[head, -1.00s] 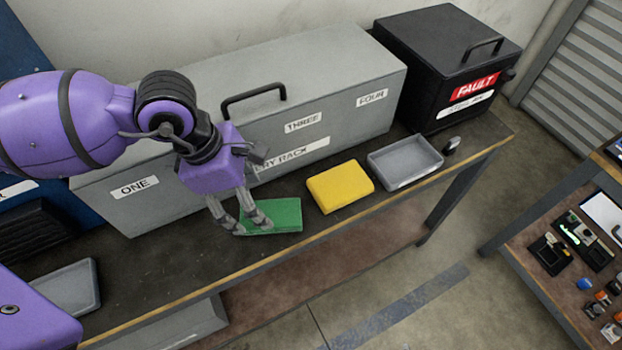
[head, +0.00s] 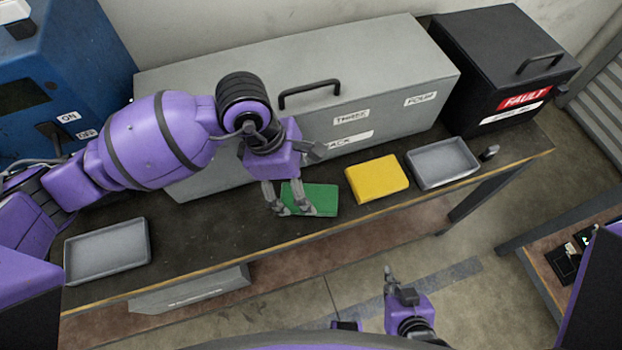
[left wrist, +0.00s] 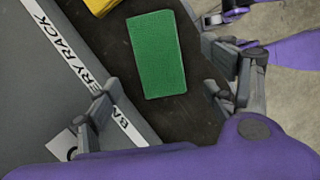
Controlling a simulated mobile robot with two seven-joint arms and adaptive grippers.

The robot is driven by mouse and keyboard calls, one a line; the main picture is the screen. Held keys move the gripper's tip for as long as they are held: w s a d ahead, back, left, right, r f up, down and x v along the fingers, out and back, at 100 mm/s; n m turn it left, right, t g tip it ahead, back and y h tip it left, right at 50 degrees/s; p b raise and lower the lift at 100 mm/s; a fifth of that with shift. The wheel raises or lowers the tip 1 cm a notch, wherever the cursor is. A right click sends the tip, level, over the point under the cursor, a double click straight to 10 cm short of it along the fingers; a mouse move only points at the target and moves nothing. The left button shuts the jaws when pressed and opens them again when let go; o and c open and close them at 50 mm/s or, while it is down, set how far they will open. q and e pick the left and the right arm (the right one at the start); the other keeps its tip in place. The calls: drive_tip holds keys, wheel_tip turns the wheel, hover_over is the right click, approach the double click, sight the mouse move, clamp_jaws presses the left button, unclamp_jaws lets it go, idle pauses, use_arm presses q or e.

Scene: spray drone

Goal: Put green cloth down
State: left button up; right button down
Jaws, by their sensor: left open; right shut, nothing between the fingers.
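The green cloth (head: 312,199) is a flat folded rectangle lying on the dark workbench top (head: 200,235), left of a yellow cloth (head: 377,179). My left gripper (head: 291,211) is open, its fingers over the left part of the green cloth in the head view. In the left wrist view the green cloth (left wrist: 156,54) lies beyond and between the spread fingertips of my left gripper (left wrist: 163,92), not gripped. My right gripper (head: 389,275) is shut and empty, in front of the bench over the floor.
A grey battery rack (head: 390,75) stands behind the cloths, and a black fault box (head: 500,65) at the back right. Grey trays stand at the bench's left (head: 107,250) and right (head: 443,163). Bare bench top lies between the left tray and the green cloth.

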sight(309, 197)
use_arm(q)
drive_tip(key=x, duration=0.5)
drive_tip(key=shift+d+f, duration=0.15)
drive_tip(key=shift+f, duration=0.35)
drive_tip(key=shift+w, duration=0.1)
drive_tip(key=c, duration=1.2)
use_arm(e)
drive_tip(key=shift+w+d+r, duration=0.1)
drive_tip(key=shift+w+r, duration=0.25)
use_arm(q)
drive_tip(key=shift+r, duration=0.1)
